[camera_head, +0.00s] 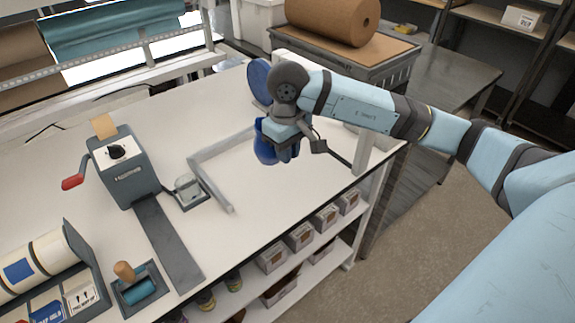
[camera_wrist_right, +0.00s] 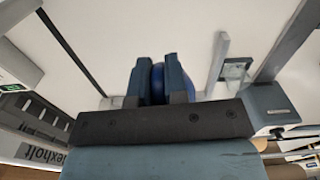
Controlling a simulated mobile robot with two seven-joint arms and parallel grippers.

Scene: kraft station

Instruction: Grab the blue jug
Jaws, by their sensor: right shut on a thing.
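The blue jug (camera_head: 264,148) is at the far right part of the white table, mostly hidden behind my right gripper (camera_head: 288,152). In the right wrist view a blue rounded part of the jug (camera_wrist_right: 158,84) shows between and beside the two fingers of my right gripper (camera_wrist_right: 155,75). The fingers are shut on it. I cannot tell whether the jug touches the table. My left gripper is not in view.
A blue round thing (camera_head: 260,82) shows behind my right wrist. A grey angled frame (camera_head: 213,180) lies left of the jug. A grey dispenser with a red crank (camera_head: 125,172) stands further left. A brown paper roll (camera_head: 330,18) is behind. White table (camera_head: 235,250) is clear in front.

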